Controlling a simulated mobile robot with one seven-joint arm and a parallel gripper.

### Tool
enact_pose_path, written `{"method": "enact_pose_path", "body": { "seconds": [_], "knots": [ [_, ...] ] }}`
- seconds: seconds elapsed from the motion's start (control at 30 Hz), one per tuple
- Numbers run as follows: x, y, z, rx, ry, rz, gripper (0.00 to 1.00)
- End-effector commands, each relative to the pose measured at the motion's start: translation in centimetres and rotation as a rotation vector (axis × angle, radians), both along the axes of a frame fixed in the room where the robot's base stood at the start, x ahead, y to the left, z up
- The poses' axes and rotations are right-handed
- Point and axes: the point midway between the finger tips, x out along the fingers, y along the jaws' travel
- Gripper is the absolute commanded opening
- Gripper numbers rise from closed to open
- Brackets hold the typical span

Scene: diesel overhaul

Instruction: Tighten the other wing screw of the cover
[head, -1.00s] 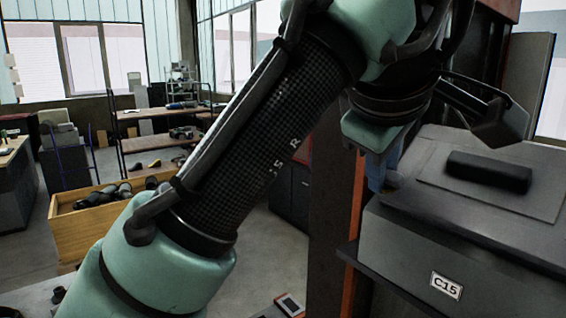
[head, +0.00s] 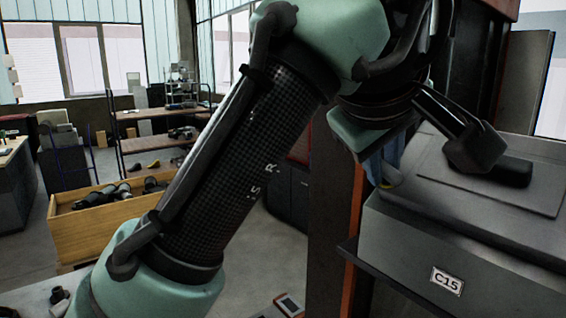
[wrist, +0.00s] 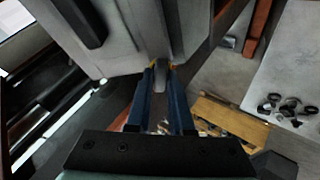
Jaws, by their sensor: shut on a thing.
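The cover is a grey box-like lid (head: 450,225) with a C15 label, on the right in the head view. It fills the top of the wrist view (wrist: 125,45). My gripper (wrist: 161,72) has blue fingers with yellowish tips, closed around a small grey piece (wrist: 161,75) at the lid's edge. This looks like the wing screw, but its shape is mostly hidden by the fingers. In the head view my gripper (head: 385,175) is at the lid's left end, partly hidden by my wrist. The cover's other wing screw cannot be made out.
A black handle (head: 510,171) lies on the lid's raised plate, close to my wrist. A dark post with an orange edge (head: 335,220) stands left of the lid. A wooden crate (head: 100,225) with dark parts stands farther left. Shelves (head: 160,130) are behind.

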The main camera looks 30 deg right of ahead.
Motion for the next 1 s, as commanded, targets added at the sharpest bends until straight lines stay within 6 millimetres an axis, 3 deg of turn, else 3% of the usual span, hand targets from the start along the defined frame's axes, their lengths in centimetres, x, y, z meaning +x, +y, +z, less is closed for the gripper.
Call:
{"method": "enact_pose_path", "body": {
  "seconds": [0.17, 0.5, 0.8, 1.0],
  "knots": [
    [0.01, 0.0, 0.04, 0.003, -0.07, -0.091, 0.0],
    [0.02, -0.02, 0.04, 0.004, -0.083, -0.109, 0.0],
    [0.05, -0.04, 0.04, 0.016, -0.263, -0.353, 0.0],
    [0.02, -0.05, 0.05, 0.024, -0.314, -0.417, 0.0]
  ]
}}
